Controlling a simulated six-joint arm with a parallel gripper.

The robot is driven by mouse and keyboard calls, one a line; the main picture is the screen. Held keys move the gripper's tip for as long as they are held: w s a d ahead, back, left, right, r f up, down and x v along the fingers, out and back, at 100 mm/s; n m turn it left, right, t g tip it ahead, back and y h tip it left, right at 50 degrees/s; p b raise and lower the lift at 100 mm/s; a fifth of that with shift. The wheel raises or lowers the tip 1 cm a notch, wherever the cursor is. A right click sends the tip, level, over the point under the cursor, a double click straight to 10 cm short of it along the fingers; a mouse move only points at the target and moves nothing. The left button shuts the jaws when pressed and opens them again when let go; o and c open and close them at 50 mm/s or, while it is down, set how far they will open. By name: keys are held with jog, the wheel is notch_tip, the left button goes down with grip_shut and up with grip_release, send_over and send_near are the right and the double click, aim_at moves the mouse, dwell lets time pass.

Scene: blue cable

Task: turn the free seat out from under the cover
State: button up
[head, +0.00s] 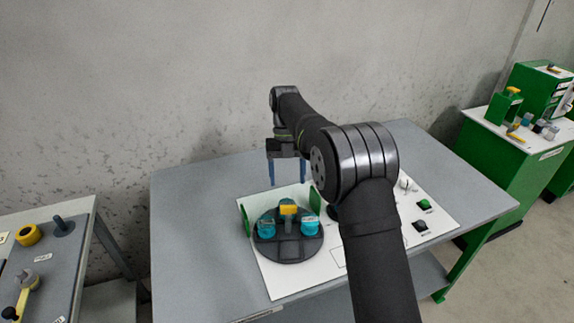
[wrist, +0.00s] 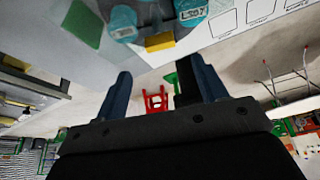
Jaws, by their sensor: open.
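A dark round turntable (head: 287,253) sits on a white board. Teal pieces stand on it at the left (head: 265,229) and right (head: 308,226), with another partly hidden at the back. A yellow block (head: 289,210) is at its rear. Upright green panels flank it at the left (head: 245,220) and right (head: 314,200); I cannot tell which part is the cover. The front of the turntable bears no teal piece. My gripper (head: 287,173) is open and empty, above and behind the turntable. The wrist view shows its spread fingers (wrist: 162,85) and, above them, teal pieces (wrist: 190,8) and the yellow block (wrist: 160,42).
The white board (head: 275,278) lies on a grey table (head: 190,215). A green button (head: 424,204) and a dark button (head: 420,226) are at its right. My arm hides part of the board. Other benches stand left (head: 72,285) and right (head: 487,128).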

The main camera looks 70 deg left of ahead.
jog(key=shift+v, duration=1.75)
